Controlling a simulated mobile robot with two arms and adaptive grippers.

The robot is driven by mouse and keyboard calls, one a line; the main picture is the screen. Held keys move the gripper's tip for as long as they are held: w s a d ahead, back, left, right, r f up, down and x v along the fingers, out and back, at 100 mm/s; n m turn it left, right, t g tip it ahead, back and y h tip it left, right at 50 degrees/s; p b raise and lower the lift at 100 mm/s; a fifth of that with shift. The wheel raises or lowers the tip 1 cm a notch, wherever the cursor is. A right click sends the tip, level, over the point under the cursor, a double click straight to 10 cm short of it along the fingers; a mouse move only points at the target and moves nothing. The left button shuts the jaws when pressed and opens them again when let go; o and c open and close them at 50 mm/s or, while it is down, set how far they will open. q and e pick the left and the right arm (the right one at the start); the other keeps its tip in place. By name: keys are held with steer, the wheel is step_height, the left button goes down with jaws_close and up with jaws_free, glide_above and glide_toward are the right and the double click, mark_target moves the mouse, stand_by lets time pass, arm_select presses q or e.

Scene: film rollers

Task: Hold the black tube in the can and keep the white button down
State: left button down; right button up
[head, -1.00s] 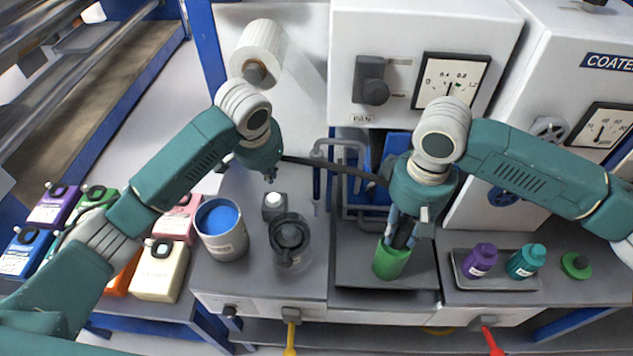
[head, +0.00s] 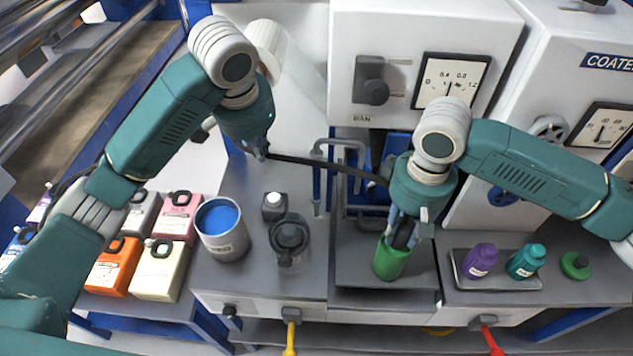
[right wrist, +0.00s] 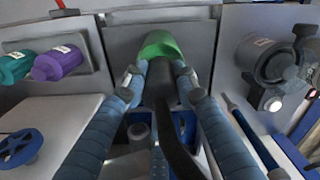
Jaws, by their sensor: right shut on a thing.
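The green can (head: 391,262) stands on the dark middle plate. The black tube (head: 330,165) runs in from the left and bends down into it. My right gripper (head: 401,238) is shut on the tube at the can's mouth. In the right wrist view, its fingers (right wrist: 160,85) flank the tube (right wrist: 168,125), whose end is in the can (right wrist: 160,44). The white button (head: 274,197) tops a small dark grey box (head: 273,210); little of it shows above the box. My left gripper (head: 259,153) hangs above and slightly left of the button, apart from it, fingertips together.
A grey bucket of blue liquid (head: 222,232) and a glass jug (head: 290,245) stand near the button box. Purple (head: 480,260) and teal (head: 526,261) bottles sit on a tray at right. Several coloured canisters stand at lower left. A dial (head: 450,82) is above.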

steer(key=o, duration=1.3)
steer(key=shift+c, duration=0.2)
step_height(320, 180, up, 12)
steer(key=shift+r, duration=0.1)
